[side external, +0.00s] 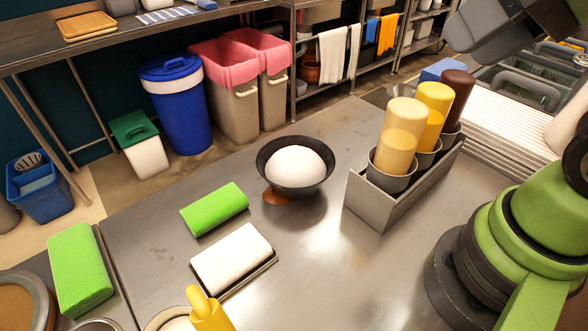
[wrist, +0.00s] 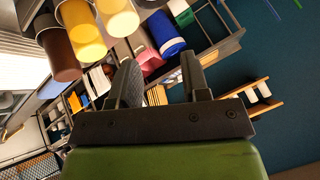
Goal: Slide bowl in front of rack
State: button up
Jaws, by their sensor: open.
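A dark bowl (side external: 308,189) holding a smooth white mound (side external: 295,166) sits on the metal counter in the side view, left of the rack and apart from it. The metal rack (side external: 366,205) holds a cream bottle (side external: 399,138), a yellow bottle (side external: 431,113) and a brown bottle (side external: 457,97) in cups. My gripper shows partly at the top right of the side view, raised well above the counter beyond the rack. In the wrist view my gripper (wrist: 160,70) is open with nothing between its fingers. I cannot make out the bowl in the wrist view.
A brown spill (side external: 275,198) lies at the bowl's near left edge. A green sponge (side external: 214,209) and a white block on a dark tray (side external: 233,261) lie left of the bowl. A yellow squeeze bottle (side external: 208,313) stands at the bottom. The counter in front of the rack is clear.

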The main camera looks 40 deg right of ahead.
jog(key=shift+w, duration=0.1)
jog(key=shift+c, duration=0.3)
jog(key=m+g+h, duration=0.4)
jog(key=m+h, duration=0.1)
jog(key=m, duration=1.7)
send_over(292, 192)
jog(key=s+a, duration=0.2)
jog(key=s, duration=0.1)
notch_tip(292, 192, down, 21)
jog(key=shift+w+a+r, duration=0.15)
jog(key=shift+w, duration=0.05)
jog(key=x, duration=1)
jog(key=shift+w+r, duration=0.1)
jog(key=shift+w, duration=0.1)
